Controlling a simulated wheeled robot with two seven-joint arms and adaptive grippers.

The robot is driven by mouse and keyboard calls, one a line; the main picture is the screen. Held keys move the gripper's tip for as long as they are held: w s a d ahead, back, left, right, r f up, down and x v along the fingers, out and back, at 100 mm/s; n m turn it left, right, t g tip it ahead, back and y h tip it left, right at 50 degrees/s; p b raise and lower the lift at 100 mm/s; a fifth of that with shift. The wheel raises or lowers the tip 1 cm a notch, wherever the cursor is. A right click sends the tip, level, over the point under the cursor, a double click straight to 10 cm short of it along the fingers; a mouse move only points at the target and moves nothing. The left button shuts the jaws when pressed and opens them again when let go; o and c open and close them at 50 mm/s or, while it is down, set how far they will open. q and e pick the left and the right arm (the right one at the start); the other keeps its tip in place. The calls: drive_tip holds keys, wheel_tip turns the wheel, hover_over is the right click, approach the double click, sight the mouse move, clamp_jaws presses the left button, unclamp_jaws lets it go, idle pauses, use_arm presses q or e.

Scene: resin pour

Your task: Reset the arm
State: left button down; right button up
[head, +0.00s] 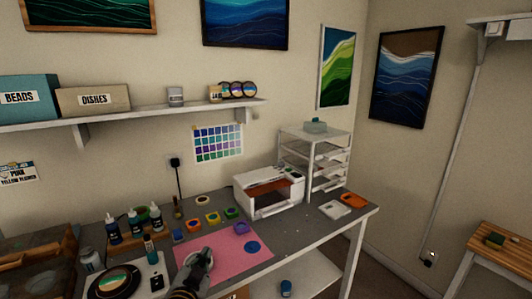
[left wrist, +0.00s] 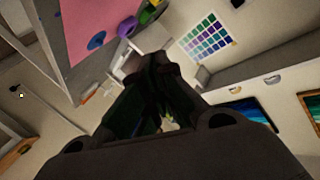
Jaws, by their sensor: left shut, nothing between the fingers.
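My left gripper (head: 202,256) reaches in from the bottom of the head view, over the left part of the pink mat (head: 262,240) on the workbench. Its dark fingers also fill the middle of the left wrist view (left wrist: 165,100); they are shut with nothing between them. A pale round cup or ring (head: 198,268) shows by the fingers in the head view; I cannot tell whether they touch it. The blue disc (head: 252,247) lies on the mat, to the right of the gripper. My right gripper is in neither view.
Dropper bottles (head: 135,224) stand at the back left of the bench. Small coloured pots (head: 213,217) sit behind the mat. A white box machine (head: 268,190) and a rack (head: 314,160) stand at the back right. A shelf (head: 150,117) crosses the wall above.

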use_arm(q)
drive_tip(key=s+a+f+n+g, duration=0.2)
drive_tip(key=s+f+g, duration=0.4)
drive_tip(key=s+f, duration=0.4)
drive_tip(key=s+a+f+n+g, duration=0.2)
drive_tip(key=s+f+g, duration=0.5)
drive_tip(key=s, duration=0.6)
drive_tip(key=s+f, duration=0.3)
drive_tip(key=f, duration=3.3)
drive_tip(key=s+a+f+g, duration=0.1)
drive_tip(key=s+a+f, duration=0.1)
drive_tip(key=s+f, duration=0.7)
drive_tip(key=s+a+f, duration=0.2)
drive_tip(key=s+f, duration=0.7)
drive_tip(key=s, duration=0.4)
drive_tip(key=shift+a+f+g+y, duration=0.2)
drive_tip(key=shift+g+y, duration=0.1)
drive_tip(key=shift+g, duration=0.1)
